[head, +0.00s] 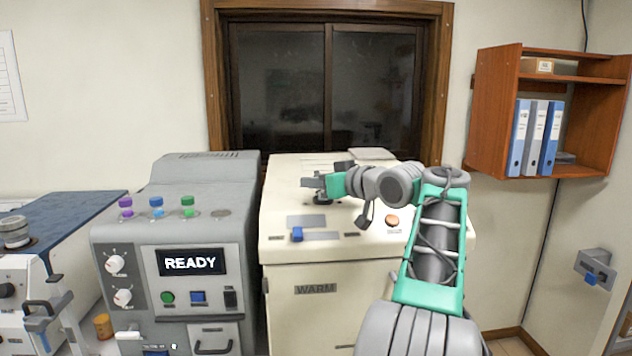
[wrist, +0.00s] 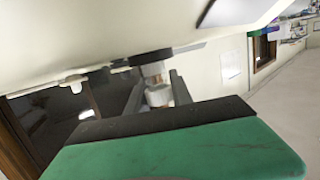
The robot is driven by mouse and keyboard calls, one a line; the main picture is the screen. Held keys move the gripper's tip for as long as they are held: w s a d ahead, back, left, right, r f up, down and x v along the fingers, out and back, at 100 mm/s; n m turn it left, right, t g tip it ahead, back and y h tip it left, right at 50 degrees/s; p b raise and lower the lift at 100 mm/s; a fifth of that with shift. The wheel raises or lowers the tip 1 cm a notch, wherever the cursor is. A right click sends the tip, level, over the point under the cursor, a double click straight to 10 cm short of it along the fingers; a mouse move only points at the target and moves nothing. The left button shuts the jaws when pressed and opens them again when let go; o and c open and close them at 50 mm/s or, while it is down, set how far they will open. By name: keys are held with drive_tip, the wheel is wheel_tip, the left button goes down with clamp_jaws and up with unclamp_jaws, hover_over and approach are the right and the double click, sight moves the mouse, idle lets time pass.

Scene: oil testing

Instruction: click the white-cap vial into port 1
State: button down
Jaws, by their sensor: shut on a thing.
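My gripper (head: 314,187) is over the top of the cream cabinet (head: 365,255), just above a dark round fitting (head: 323,200). In the wrist view my gripper (wrist: 158,90) is shut on a small pale cylinder (wrist: 158,97), which looks like the white-cap vial. A dark ring or collar (wrist: 152,63) sits at its far end; I cannot tell whether they touch. On the grey READY machine (head: 140,235), vials with purple (head: 125,202), blue (head: 156,202) and green (head: 187,202) caps stand in a row. A flat round spot (head: 221,213) at the row's right holds no vial. Port numbers are unreadable.
A blue-topped machine (head: 70,215) stands at the left. A wooden shelf with binders (head: 535,137) hangs at the right. A window (head: 325,85) is behind.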

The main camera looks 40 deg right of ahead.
drive_tip(key=shift+f+b, duration=0.3)
drive_tip(key=shift+f, duration=0.1)
idle(0.4)
drive_tip(key=c, duration=1.1)
unclamp_jaws()
drive_tip(key=shift+o, duration=0.2)
